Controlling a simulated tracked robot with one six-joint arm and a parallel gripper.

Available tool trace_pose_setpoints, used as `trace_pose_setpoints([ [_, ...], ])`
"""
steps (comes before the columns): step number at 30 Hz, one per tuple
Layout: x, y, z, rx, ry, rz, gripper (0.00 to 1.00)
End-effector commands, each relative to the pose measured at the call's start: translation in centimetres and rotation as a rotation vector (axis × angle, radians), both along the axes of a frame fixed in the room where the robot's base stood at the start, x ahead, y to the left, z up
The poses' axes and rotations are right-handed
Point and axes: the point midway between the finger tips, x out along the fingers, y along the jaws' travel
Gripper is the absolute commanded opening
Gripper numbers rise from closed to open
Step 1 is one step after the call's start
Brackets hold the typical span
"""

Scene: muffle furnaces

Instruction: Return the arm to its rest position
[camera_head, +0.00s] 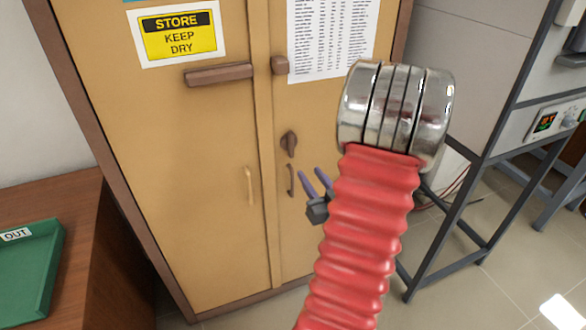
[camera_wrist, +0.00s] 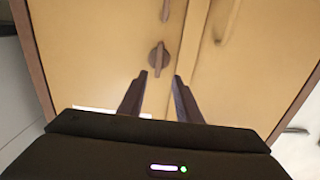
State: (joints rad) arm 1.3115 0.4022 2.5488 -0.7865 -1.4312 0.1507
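My arm, with a red ribbed sleeve and a silver joint, rises across the right half of the head view. My gripper (camera_head: 315,184) shows partly to the left of the sleeve, in front of the cabinet's lower doors. In the wrist view my gripper (camera_wrist: 163,82) points at the cabinet. Its two dark fingers stand apart with nothing between them. Part of the gripper's body is hidden behind the sleeve in the head view.
A tan cabinet (camera_head: 215,130) with shut doors, handles and a dark knob (camera_head: 289,142) stands ahead. A grey metal stand (camera_head: 470,200) with a furnace is on the right. A green tray (camera_head: 40,262) lies on a brown table at left. Floor shows at lower right.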

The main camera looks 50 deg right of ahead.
Motion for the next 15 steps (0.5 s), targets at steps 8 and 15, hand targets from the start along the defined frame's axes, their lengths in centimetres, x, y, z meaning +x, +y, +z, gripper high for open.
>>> trace_pose_setpoints([
  [8,0.0,0.0,0.0,0.0,0.0,0.0,0.31],
  [15,-0.2,-0.3,-1.8,0.028,0.065,-0.014,0.31],
])
